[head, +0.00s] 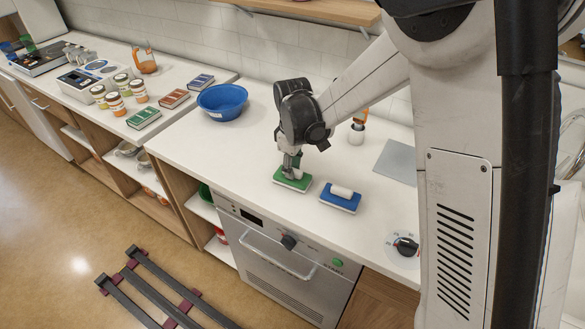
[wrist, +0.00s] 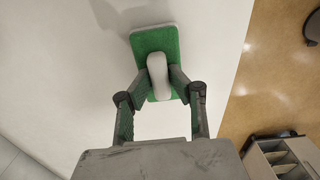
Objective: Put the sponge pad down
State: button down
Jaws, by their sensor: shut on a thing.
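The sponge pad is green with a white base and a pale grip on top. In the head view the green sponge pad (head: 291,181) is at the counter near its front edge, under my gripper (head: 292,170). In the wrist view the green sponge pad (wrist: 143,44) shows between the fingers of my gripper (wrist: 160,78), which are shut on its pale grip. I cannot tell for certain whether its base touches the counter. A similar blue pad (head: 340,200) with a white grip lies just to its right.
A blue bowl (head: 222,101) stands to the left on the white counter (head: 215,150). A grey mat (head: 397,161), a dial (head: 404,246) and an orange-topped item (head: 357,131) are to the right. Jars and small boxes stand on the far left counter. The counter's front edge is close by.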

jog(key=shift+f, duration=0.1)
jog(key=c, duration=1.6)
grip_release()
notch_tip(320, 180, up, 13)
jog(key=s+d+r+m+t, duration=0.2)
jog(key=s+d+r+m, duration=0.1)
jog(key=s+d+r, duration=0.2)
jog(key=s+d+m+t, duration=0.1)
jog(key=s+d+m, duration=0.2)
jog(key=s, duration=0.3)
jog(key=s+d+m+t, duration=0.2)
jog(key=s+d+m, duration=0.1)
jog(key=s+d, duration=0.2)
jog(key=s+d+m+t, duration=0.2)
jog(key=s+d+m, duration=0.1)
jog(key=s, duration=0.6)
jog(key=shift+d+r+b, duration=0.3)
jog(key=shift+d+r, duration=0.05)
jog(key=shift+d, duration=0.55)
